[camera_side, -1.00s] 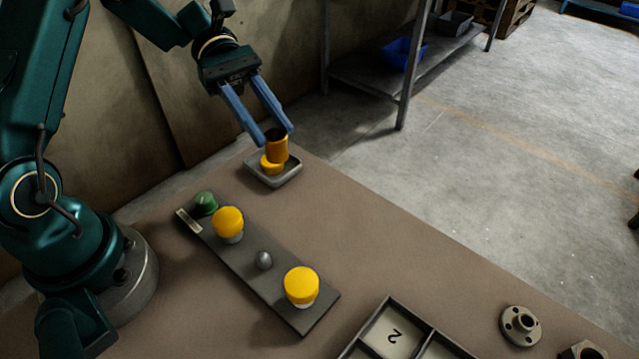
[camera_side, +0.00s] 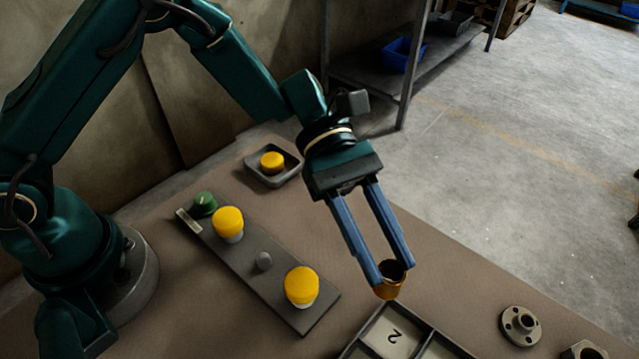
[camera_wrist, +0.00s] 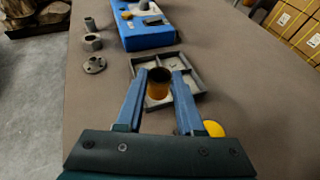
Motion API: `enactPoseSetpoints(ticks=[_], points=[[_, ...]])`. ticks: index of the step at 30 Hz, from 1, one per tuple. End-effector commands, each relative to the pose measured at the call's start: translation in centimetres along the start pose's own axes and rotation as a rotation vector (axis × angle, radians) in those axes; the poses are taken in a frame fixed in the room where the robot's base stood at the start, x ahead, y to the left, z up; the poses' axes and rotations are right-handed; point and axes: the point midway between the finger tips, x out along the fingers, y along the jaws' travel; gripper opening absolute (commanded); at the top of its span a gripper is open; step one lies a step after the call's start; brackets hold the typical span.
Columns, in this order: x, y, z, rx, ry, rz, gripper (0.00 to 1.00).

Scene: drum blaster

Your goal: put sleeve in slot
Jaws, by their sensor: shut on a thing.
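The sleeve (camera_side: 390,287) is a short orange-brown hollow cylinder with a dark bore. My gripper (camera_side: 391,274) is shut on it, with one blue finger on each side, and holds it upright near the slotted tray. The sleeve also shows between the fingers in the wrist view (camera_wrist: 158,90). The slotted tray (camera_side: 436,342) is dark-walled with light floors, and one slot is marked "2". It is cut off in the side view. In the wrist view the whole tray outline (camera_wrist: 192,66) shows beyond the sleeve, partly hidden by my fingers.
A grey dish (camera_side: 287,173) holds a yellow piece (camera_side: 272,162). A dark panel (camera_side: 284,286) bears yellow caps and a green knob (camera_side: 204,203). A flange (camera_side: 520,326) and a nut (camera_side: 584,352) lie right of the tray. A blue box (camera_wrist: 146,32) stands beyond it.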

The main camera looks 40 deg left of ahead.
Motion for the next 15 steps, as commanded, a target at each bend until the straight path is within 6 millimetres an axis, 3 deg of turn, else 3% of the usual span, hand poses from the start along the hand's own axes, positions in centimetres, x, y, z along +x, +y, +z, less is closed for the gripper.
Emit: enactPoseSetpoints(ticks=[1, 6, 11, 15], points=[[1.4, -0.2, -0.1, -0.001, -0.002, -0.008, 0.0], [4.0, -0.2, -0.6, 0.001, -0.001, -0.003, 0.0], [4.7, -0.1, -1.1, -0.001, 0.0, 0.0, 0.0], [5.5, -0.2, -2.9, -0.004, 0.0, -0.001, 0.0]])
